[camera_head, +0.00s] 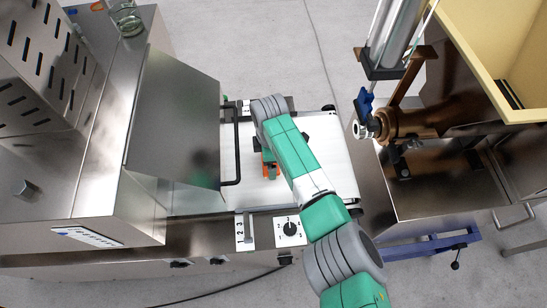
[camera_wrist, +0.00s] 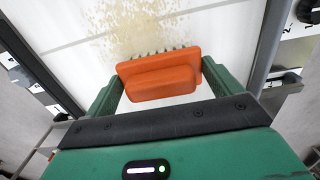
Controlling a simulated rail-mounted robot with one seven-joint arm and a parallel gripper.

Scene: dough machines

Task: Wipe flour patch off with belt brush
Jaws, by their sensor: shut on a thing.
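The belt brush (camera_wrist: 160,76) is orange with dark bristles along its far edge. My gripper (camera_wrist: 155,82) is shut on it, with a green finger on either side. In the head view the orange brush (camera_head: 268,170) shows partly beside my arm, over the white belt (camera_head: 318,140). The flour patch (camera_wrist: 140,25) is a speckled tan spread on the belt in the wrist view, just beyond the bristles. I cannot tell whether the bristles touch the belt. In the head view my arm covers much of the belt, and I cannot make out the flour there.
A steel machine with a hood (camera_head: 175,120) and black handle (camera_head: 236,147) stands left of the belt. A dial panel (camera_head: 290,230) lies along the near edge. At the right stands a machine with a copper-coloured pipe (camera_head: 410,122) and a yellow hopper (camera_head: 480,50).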

